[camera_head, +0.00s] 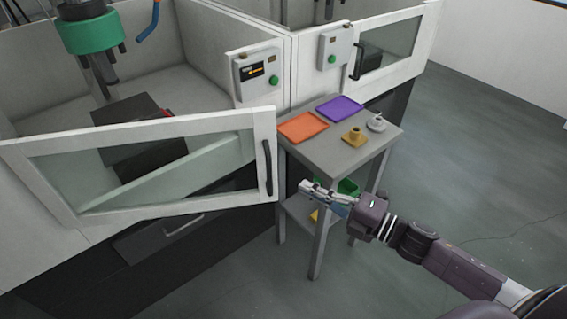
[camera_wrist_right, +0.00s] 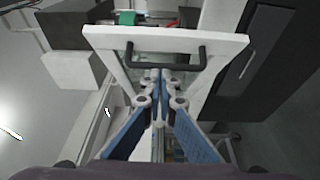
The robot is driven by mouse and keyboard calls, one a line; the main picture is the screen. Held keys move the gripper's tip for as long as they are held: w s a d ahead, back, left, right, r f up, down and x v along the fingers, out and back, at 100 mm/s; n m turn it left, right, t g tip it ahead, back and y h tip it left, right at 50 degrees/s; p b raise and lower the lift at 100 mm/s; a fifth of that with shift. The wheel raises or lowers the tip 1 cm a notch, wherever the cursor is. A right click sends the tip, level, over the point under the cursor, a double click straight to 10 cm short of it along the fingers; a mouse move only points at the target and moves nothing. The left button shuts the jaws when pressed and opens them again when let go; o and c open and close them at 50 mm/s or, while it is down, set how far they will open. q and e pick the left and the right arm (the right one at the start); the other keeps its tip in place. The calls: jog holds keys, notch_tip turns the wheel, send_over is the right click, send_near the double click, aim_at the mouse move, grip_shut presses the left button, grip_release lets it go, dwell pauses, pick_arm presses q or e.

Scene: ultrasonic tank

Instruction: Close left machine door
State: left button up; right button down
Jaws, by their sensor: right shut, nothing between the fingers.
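The left machine door (camera_head: 195,126) is a white frame with a glass pane and stands open, its handle edge swung out from the front pillar. Its black handle (camera_head: 267,168) is upright near the door's right edge. My right gripper (camera_head: 303,186) is shut and empty, just right of the handle in the head view. In the right wrist view, the gripper's fingertips (camera_wrist_right: 161,74) point at the door (camera_wrist_right: 208,41) and overlap the lower edge of the handle (camera_wrist_right: 190,66); I cannot tell whether they touch. My left gripper is out of view.
A grey side table (camera_head: 345,151) stands beside the door, with an orange tray (camera_head: 302,127), a purple tray (camera_head: 339,107) and cups on it. A control panel (camera_head: 257,74) is on the left machine's pillar. The right machine's door (camera_head: 389,45) is behind. Floor at right is clear.

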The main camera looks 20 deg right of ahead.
jog(key=p, duration=0.2)
send_near(264, 160)
jog(key=a, duration=0.2)
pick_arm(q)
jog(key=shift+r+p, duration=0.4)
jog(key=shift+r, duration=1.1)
pick_arm(e)
jog(key=shift+w+f, duration=0.1)
jog(key=shift+w, duration=2.1)
